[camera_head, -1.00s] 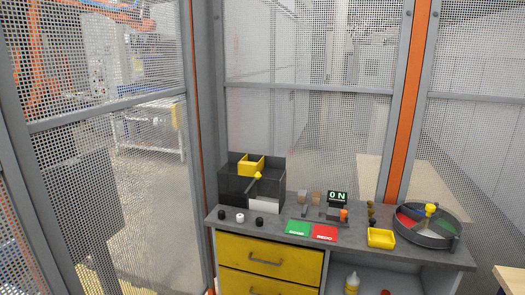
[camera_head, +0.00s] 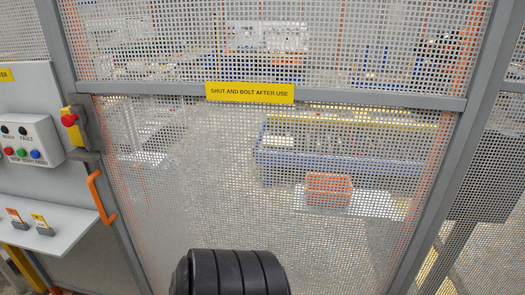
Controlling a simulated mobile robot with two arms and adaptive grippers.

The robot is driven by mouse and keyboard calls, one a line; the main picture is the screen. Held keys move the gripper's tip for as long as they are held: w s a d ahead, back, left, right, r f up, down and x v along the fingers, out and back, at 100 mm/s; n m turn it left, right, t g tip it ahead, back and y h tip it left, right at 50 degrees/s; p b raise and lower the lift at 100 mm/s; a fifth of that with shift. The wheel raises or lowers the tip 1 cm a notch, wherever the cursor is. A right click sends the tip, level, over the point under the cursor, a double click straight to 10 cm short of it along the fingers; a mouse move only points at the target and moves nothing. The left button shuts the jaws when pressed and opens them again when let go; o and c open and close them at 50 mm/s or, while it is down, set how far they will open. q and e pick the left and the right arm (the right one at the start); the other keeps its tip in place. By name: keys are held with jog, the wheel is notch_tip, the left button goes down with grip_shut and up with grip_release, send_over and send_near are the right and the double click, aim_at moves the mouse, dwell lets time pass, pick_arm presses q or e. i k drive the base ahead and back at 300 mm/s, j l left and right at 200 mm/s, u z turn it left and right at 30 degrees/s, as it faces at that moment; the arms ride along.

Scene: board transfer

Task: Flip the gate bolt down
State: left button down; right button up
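A mesh gate (camera_head: 270,98) with a grey frame fills the middle of the view and carries a yellow sign reading "SHUT AND BOLT AFTER USE" (camera_head: 250,92). An orange handle (camera_head: 101,197) is on its left side. Above the handle, a yellow unit with a red knob (camera_head: 70,119) sits at the gate's left edge, with a grey block below it. I cannot tell whether this unit is the bolt, or how the bolt stands. The gate appears closed in its frame. Neither gripper shows in the view.
At the left, a white control box (camera_head: 25,140) with several buttons is mounted above a grey shelf (camera_head: 60,232) with two small tagged items. Behind the mesh are an orange crate (camera_head: 328,188) on a light surface and several machines.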

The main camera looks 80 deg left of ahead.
aim_at(78, 117)
jog(key=u, duration=3.65)
